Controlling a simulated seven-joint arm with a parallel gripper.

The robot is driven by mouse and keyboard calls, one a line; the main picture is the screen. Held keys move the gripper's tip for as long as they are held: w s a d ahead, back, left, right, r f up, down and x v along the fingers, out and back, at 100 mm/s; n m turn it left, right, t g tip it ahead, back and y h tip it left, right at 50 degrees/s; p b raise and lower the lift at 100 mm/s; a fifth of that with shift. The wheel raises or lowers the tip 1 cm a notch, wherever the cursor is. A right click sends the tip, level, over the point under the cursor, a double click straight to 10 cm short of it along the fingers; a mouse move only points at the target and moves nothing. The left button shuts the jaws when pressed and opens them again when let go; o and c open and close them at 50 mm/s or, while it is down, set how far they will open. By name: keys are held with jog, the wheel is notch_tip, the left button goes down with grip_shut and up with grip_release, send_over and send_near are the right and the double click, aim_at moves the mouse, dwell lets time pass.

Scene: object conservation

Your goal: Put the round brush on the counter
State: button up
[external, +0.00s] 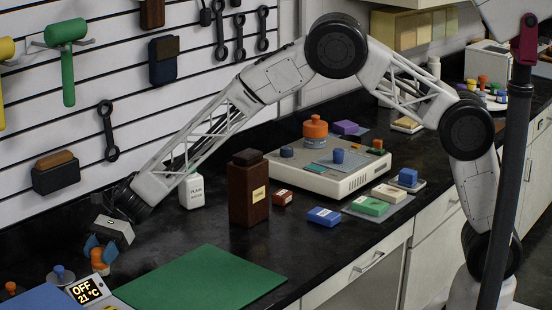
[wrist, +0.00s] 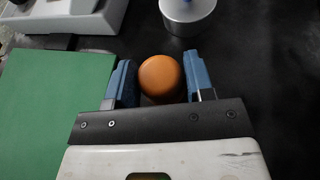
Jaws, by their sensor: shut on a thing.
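My gripper (external: 97,248) is at the left of the external view, pointing down over the black counter (external: 190,243). Its blue fingers are shut on an orange round-topped thing, which I take to be the round brush (external: 99,256). In the wrist view the brush's smooth orange top (wrist: 161,78) sits between the two fingers (wrist: 160,82). Its lower part is mostly hidden, and I cannot tell whether it touches the counter.
A green mat (external: 195,280) lies beside the gripper. A metal cylinder with a blue knob (external: 61,275) and a display reading OFF (external: 88,291) are close by. A brown bottle (external: 248,190) and white bottle (external: 194,190) stand behind. Dark counter right of the brush in the wrist view is clear.

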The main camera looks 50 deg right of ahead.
jog(key=shift+f, duration=0.2)
jog(key=o, duration=0.9)
jog(key=shift+o, duration=0.2)
jog(key=shift+r, duration=0.2)
jog(key=v, duration=1.2)
jog(key=shift+f, duration=0.1)
